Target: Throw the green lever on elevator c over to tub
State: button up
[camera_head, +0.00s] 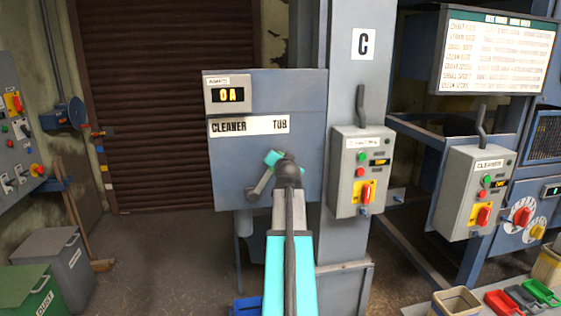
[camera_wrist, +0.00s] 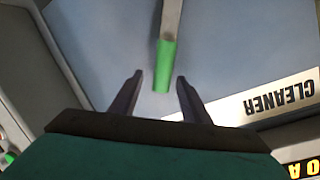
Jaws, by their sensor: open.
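The green lever (camera_wrist: 166,60) shows in the wrist view as a grey bar with a green grip at its end. The grip's end lies near the gap between the fingertips of my gripper (camera_wrist: 159,78). My gripper is open, and I see no finger closed on the grip. The lever belongs to a blue-grey panel (camera_head: 225,165) labelled CLEANER at left and TUB at right, beside a post marked C (camera_head: 363,43). In the head view my arm covers the panel's lower middle, and I cannot make out the green grip there. In the wrist view TUB is hidden.
A grey switch box (camera_head: 345,190) is on the post just right of the panel. A second switch box (camera_head: 462,215) stands farther right. A display reading 0A (camera_head: 231,95) sits above the label. Bins (camera_head: 50,255) stand at lower left.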

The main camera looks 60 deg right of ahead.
jog(key=b+v, duration=0.2)
jog(key=v, duration=1)
jog(key=shift+s+a+b, duration=0.2)
jog(key=shift+b, duration=0.1)
jog(key=shift+w, duration=0.1)
